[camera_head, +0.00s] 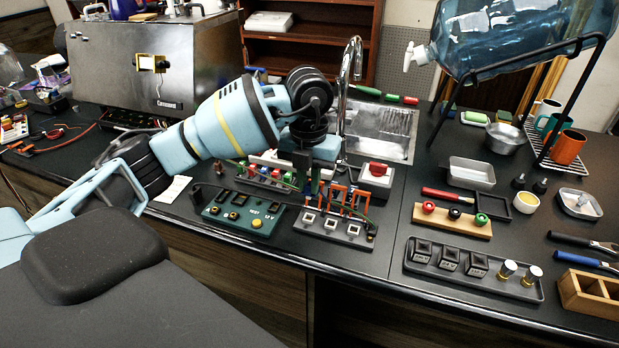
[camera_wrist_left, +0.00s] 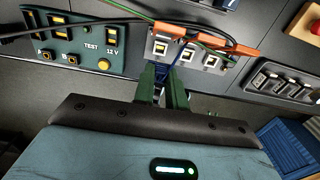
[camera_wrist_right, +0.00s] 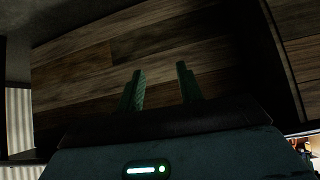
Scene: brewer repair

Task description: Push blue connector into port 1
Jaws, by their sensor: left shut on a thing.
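My left gripper (camera_head: 306,192) points down over the back of the grey port block (camera_head: 340,237). Its fingers (camera_wrist_left: 163,85) are shut on a small blue connector (camera_wrist_left: 163,65), mostly hidden between the fingertips. The middle port (camera_wrist_left: 187,53) and right port (camera_wrist_left: 211,60) show pale square frames. My right gripper (camera_wrist_right: 160,88) is open and empty in front of a wooden panel, out of the head view.
A green test board (camera_head: 243,212) stands left of the port block. Orange holders (camera_head: 350,197) and thin cables are close around the gripper. A tray of black switches (camera_head: 472,268) lies right, past clear counter.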

